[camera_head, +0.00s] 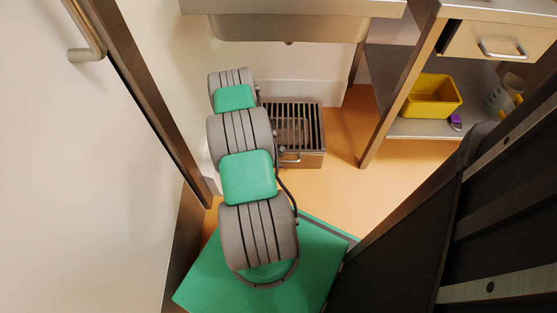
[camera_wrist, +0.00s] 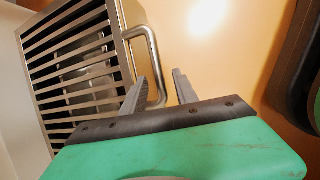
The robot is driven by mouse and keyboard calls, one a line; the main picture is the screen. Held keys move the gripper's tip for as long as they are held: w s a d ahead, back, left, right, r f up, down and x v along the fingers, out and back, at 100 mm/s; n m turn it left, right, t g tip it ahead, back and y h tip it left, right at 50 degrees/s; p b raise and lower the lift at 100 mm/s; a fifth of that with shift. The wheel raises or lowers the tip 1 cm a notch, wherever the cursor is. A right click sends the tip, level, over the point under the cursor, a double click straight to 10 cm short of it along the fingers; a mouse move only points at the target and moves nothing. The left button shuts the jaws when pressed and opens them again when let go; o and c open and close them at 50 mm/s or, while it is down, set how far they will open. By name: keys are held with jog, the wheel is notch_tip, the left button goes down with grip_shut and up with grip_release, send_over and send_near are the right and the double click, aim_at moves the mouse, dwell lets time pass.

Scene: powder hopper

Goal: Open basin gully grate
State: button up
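The gully grate (camera_head: 300,122) is a dark slatted metal grate on a box-shaped gully on the floor below the basin (camera_head: 290,27). The slats fill the upper left of the wrist view (camera_wrist: 75,70). A bent metal bar handle (camera_wrist: 155,60) stands out from the gully's side; it also shows in the head view (camera_head: 291,160). My gripper (camera_wrist: 160,76) is open, its two fingers apart. In the picture the handle's outer bar lies between the fingertips, with the left finger overlapping its lower end. I cannot tell whether they touch. My arm hides the gully's left part in the head view.
A shelf unit (camera_head: 378,105) to the right holds a yellow tub (camera_head: 431,96) and a purple item (camera_head: 455,122). A white door (camera_head: 75,150) with a metal handle is on the left. Orange floor (camera_head: 335,180) right of the gully is clear.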

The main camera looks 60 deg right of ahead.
grip_shut()
jog(key=shift+a, duration=0.1)
dwell(1.1)
